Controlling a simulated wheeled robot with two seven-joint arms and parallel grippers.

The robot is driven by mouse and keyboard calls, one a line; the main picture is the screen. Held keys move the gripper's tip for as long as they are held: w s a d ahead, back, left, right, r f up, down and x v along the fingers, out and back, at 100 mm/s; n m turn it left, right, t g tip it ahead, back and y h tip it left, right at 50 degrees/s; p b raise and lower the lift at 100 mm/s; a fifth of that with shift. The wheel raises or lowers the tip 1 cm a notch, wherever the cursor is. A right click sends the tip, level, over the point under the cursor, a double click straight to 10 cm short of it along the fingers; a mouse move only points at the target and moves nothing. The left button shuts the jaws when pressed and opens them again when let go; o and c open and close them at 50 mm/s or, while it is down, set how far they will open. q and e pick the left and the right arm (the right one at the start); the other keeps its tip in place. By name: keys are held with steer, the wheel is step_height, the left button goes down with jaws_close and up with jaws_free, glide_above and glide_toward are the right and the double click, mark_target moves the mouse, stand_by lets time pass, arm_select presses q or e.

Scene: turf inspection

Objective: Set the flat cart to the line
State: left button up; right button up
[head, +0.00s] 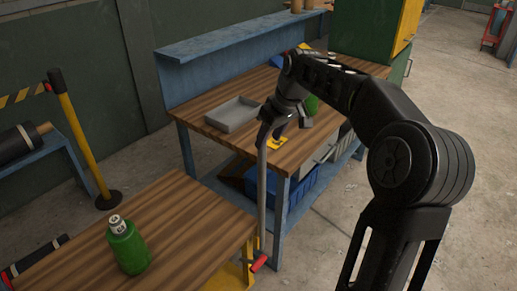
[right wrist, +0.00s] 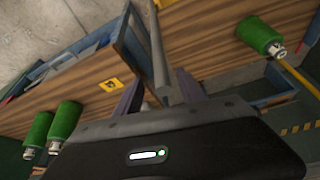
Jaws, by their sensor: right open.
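My right gripper (head: 273,124) is above the front edge of the wooden bench and at the top of a grey upright bar (head: 262,195). In the right wrist view its fingers (right wrist: 158,98) are apart, with the bar (right wrist: 158,50) showing between them; I cannot tell whether they touch it. The bar runs down to a red piece (head: 259,263) beside the wooden-topped table with a yellow frame (head: 248,255). I cannot tell whether the bar and that table belong to the flat cart. No floor line is clearly visible. My left gripper is out of view.
A green bottle (head: 128,248) stands on the near wooden top. The blue-framed bench (head: 190,112) holds a grey tray (head: 234,114) and a yellow label (head: 277,141). A blue crate (head: 299,192) sits beneath. A yellow barrier post (head: 84,145) stands left. Concrete floor is open at right.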

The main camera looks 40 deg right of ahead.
mark_target(262, 152)
steer(key=shift+s, duration=0.15)
steer(key=shift+p+x, duration=0.45)
steer(key=shift+x, duration=3.45)
jaws_close()
